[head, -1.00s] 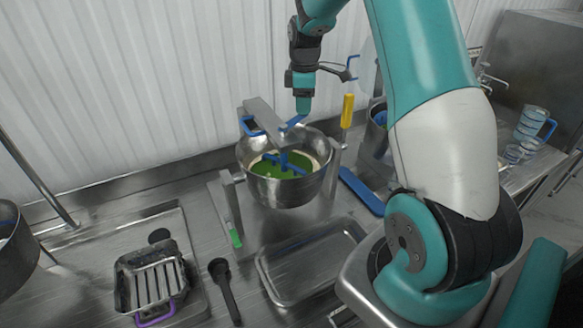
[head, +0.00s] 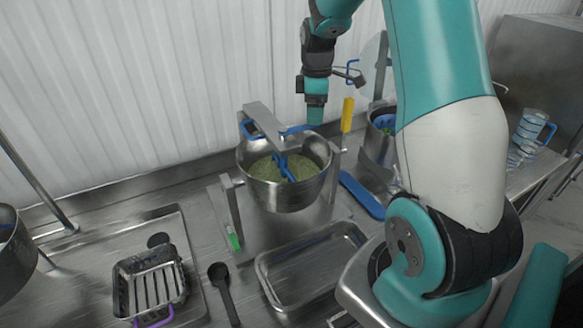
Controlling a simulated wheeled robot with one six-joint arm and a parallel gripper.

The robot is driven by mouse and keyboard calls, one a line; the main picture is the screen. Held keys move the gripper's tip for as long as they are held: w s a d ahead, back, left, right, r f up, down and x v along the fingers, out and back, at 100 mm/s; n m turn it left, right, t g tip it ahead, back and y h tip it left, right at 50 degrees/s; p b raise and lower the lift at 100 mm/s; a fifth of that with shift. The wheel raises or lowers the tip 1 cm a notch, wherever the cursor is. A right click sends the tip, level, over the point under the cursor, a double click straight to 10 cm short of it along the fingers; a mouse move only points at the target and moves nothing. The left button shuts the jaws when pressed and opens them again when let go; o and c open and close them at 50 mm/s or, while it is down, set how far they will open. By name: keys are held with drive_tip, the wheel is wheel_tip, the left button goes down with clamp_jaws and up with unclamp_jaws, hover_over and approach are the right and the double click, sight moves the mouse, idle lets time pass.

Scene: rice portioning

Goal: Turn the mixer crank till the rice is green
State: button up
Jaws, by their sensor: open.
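The steel mixer bowl (head: 287,191) hangs in its stand at the middle of the counter. The rice (head: 262,169) in it looks dull green all over. The blue paddle (head: 285,166) reaches down into the rice from the steel crossbar (head: 270,125). The blue crank (head: 298,129) lies on top of the crossbar, with its arm pointing right. My gripper (head: 315,118) is open, pointing down at the right end of the crank. I cannot tell whether it touches the crank; its fingertips are small here.
A steel tray (head: 262,268) lies in front of the mixer. A basket with a purple handle (head: 150,285) and a black spoon (head: 222,285) are at front left.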

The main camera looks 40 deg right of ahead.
wheel_tip(320, 180, up, 4)
drive_tip(key=p, duration=0.2)
drive_tip(key=shift+r+p, duration=0.1)
drive_tip(key=shift+p, duration=0.25)
drive_tip(key=shift+r, duration=1.95)
drive_tip(key=s+a+f+y+b, duration=0.1)
drive_tip(key=s+a+f+b, duration=0.1)
drive_tip(key=a+b, duration=0.35)
drive_tip(key=s+a+f+t+b, duration=0.1)
drive_tip(key=s+a+f+b, duration=0.15)
drive_tip(key=a, duration=0.65)
drive_tip(key=s+a+f+y+b, duration=0.1)
drive_tip(key=s+a+f+b, duration=0.15)
drive_tip(key=a, duration=0.45)
drive_tip(key=s+a+f+m+y+b, duration=0.1)
drive_tip(key=s+a+f+b, duration=0.2)
drive_tip(key=s+a, duration=0.3)
drive_tip(key=s+a+f+g+y+b, duration=0.1)
drive_tip(key=s+a+f+b, duration=0.3)
drive_tip(key=s+a, duration=0.3)
drive_tip(key=s+b, duration=0.1)
drive_tip(key=s, duration=0.1)
drive_tip(key=shift+s+a+f+m+b, duration=0.2)
drive_tip(key=shift+s+a+m+b, duration=0.05)
drive_tip(key=shift+s+m+b, duration=0.15)
